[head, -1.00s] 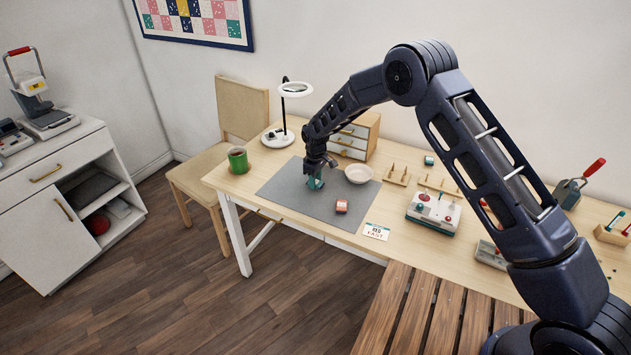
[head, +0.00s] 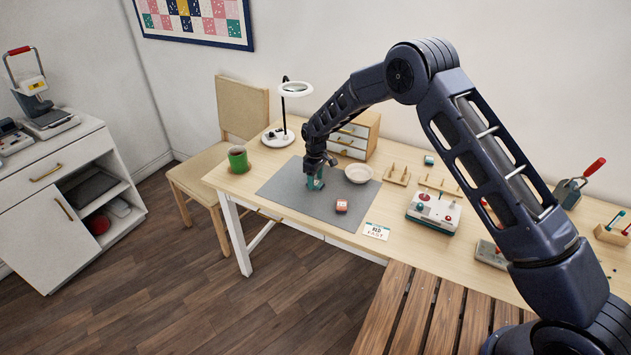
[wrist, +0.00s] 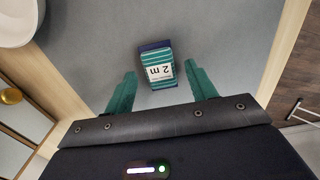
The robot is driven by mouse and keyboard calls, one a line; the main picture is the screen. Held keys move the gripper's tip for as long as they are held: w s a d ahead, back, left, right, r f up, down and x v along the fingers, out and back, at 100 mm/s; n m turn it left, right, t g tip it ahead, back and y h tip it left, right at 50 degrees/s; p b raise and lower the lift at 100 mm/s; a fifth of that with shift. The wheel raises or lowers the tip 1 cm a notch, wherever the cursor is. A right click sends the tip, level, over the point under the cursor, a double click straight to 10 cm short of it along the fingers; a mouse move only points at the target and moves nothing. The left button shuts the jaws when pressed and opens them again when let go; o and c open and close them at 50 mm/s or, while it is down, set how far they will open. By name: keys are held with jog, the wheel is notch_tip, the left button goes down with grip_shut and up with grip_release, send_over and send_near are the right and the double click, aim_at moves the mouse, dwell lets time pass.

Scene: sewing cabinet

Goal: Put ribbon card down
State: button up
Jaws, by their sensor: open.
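The ribbon card (wrist: 157,70) is a small teal-striped and dark blue block with a white "2 m" label. In the wrist view it rests on the grey mat (wrist: 85,45). My gripper (wrist: 160,74) is open, its teal fingers on either side of the card. A gap shows at the right finger; the left finger also looks apart from it.
A pale bowl (head: 358,174) stands right of my gripper, with small drawers (head: 350,146) behind. A red spool-like block (head: 342,206) lies on the mat's right part. The mat's front is clear.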

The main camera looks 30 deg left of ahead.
aim_at(316, 183)
notch_tip(316, 183, up, 11)
dwell(0.4)
jog(key=shift+r, duration=0.1)
